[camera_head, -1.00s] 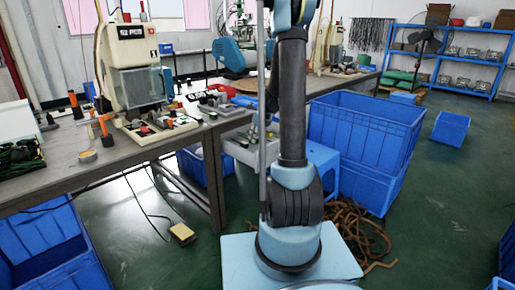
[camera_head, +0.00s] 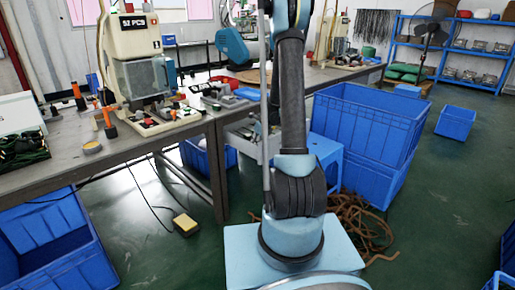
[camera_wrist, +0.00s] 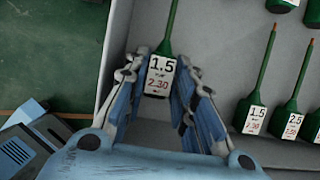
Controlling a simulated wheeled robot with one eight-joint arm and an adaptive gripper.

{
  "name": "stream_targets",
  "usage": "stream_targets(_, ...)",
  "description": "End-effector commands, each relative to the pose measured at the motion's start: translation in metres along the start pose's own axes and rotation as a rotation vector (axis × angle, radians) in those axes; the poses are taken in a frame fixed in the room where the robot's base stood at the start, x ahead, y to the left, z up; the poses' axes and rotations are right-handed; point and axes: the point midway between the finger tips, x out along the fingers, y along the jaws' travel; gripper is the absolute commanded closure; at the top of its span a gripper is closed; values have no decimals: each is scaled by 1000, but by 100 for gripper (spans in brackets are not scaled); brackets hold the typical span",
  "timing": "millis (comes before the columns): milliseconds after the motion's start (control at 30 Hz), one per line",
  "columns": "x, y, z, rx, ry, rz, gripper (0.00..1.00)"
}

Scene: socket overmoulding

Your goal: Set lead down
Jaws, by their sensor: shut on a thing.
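In the wrist view my gripper (camera_wrist: 161,95) is shut on a green lead (camera_wrist: 171,22). The lead's white label (camera_wrist: 159,76), printed 1.5 and 2.30, sits between the two fingers. The lead's thin green end runs up past the top edge of the picture. The held lead is over a pale grey tray (camera_wrist: 232,52). Several similar green leads (camera_wrist: 262,85) with copper-coloured tips and white labels lie in the tray to the right. In the head view my arm rises out of the top of the picture, so the gripper does not show there.
The tray's left wall (camera_wrist: 113,48) is close to my left finger. A long workbench (camera_head: 120,150) with a "52 PCS" machine (camera_head: 133,45) stands at left. Blue crates (camera_head: 365,130) stand on the right, with brown cords (camera_head: 358,225) on the floor. Open green floor lies beyond.

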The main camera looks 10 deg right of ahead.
Motion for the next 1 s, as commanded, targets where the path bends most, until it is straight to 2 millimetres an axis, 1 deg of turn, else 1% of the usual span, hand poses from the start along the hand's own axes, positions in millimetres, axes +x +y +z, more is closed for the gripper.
stream_targets(33,6,0,-2,0,0,0,100)
stream_targets(133,13,0,-5,0,0,0,100)
stream_targets(467,15,0,-6,0,0,0,100)
stream_targets(500,16,0,-6,0,0,0,73)
stream_targets(533,16,0,-6,0,0,0,67)
stream_targets(867,15,0,-6,-1,0,0,67)
stream_targets(1000,10,0,-6,0,0,0,67)
